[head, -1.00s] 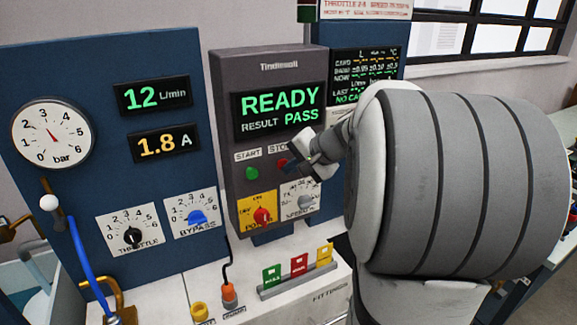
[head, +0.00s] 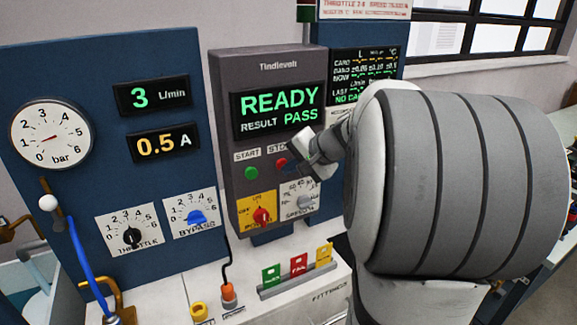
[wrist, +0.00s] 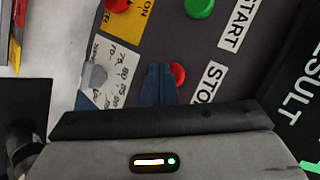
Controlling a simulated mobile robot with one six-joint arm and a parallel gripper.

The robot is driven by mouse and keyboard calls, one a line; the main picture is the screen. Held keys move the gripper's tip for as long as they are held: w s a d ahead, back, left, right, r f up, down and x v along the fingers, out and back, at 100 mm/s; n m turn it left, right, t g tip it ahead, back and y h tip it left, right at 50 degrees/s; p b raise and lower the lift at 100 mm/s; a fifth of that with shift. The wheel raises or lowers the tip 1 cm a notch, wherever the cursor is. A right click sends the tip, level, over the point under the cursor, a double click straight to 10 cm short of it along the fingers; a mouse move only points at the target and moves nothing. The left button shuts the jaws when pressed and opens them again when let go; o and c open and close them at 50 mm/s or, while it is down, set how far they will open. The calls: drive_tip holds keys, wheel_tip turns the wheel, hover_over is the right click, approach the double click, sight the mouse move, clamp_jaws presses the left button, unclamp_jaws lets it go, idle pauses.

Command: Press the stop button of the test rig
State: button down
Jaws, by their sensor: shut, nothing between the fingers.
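The test rig's grey control box (head: 228,120) stands in the middle of the head view. Its display (head: 280,105) reads READY, RESULT PASS. The red stop button (head: 282,163) sits under the STOP label, right of the green start button (head: 251,172). My gripper (head: 298,172) is shut and empty, just right of the stop button in the head view. In the wrist view the shut fingertips (wrist: 159,80) lie beside the stop button (wrist: 178,75) and overlap its edge. I cannot tell whether they touch it. The start button (wrist: 200,7) is clear of the fingers.
The flow display (head: 153,96) reads 3 L/min and the current display (head: 163,145) reads 0.5 A. A red power switch (head: 262,215) and a speed knob (head: 305,202) sit below the buttons. Coloured cards stand in a holder (head: 298,281) on the bench.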

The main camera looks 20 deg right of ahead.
drive_tip(key=shift+w, duration=0.25)
idle(0.5)
drive_tip(key=shift+r+b, duration=0.25)
drive_tip(key=shift+b, duration=0.2)
idle(0.4)
drive_tip(key=s, duration=0.2)
drive_tip(key=s+b, duration=0.1)
drive_tip(key=s, duration=0.1)
drive_tip(key=s+b, duration=0.1)
drive_tip(key=shift+s+d+f, duration=0.1)
drive_tip(key=shift+s+f, duration=0.15)
drive_tip(key=shift+s, duration=0.15)
idle(0.5)
